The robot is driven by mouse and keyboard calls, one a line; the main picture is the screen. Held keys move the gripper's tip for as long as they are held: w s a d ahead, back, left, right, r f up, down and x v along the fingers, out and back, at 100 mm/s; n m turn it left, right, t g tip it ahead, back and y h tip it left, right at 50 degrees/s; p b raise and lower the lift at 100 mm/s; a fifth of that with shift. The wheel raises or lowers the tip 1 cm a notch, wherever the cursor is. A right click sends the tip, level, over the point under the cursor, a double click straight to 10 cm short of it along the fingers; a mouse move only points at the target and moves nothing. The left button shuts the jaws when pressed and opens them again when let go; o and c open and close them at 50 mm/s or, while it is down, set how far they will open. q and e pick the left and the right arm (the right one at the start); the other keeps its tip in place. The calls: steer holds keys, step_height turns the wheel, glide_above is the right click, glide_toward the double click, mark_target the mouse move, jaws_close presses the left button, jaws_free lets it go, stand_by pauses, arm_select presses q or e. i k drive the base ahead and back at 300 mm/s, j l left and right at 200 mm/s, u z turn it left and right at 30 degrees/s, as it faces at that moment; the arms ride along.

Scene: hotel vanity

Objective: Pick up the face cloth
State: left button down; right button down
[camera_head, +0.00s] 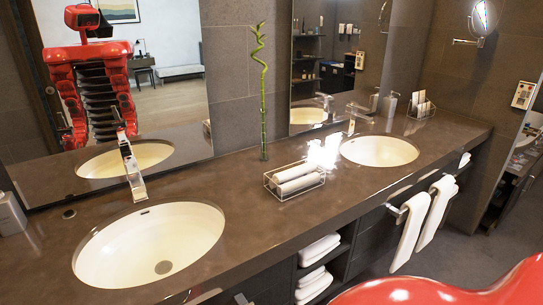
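Rolled white cloths (297,184) lie side by side in a clear open tray (283,197) on the counter between the two basins. Folded white cloths (319,248) are stacked on the open shelves below the counter. White towels (411,228) hang from a bar on the counter's front at the right. I cannot tell which of these is the face cloth. Neither gripper shows directly in the head view. A red part of mine (450,288) fills the bottom right corner, with no fingers visible. My reflection (88,75) shows in the left mirror, too small to read the grippers.
The brown counter (235,187) holds a left basin (150,245), a right basin (379,151), tall faucets and a bamboo stalk (262,95). A box of cards (421,107) stands at the far right. Counter left of the tray is bare.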

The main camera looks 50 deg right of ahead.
mark_target(294, 172)
steer(key=z, duration=1.7)
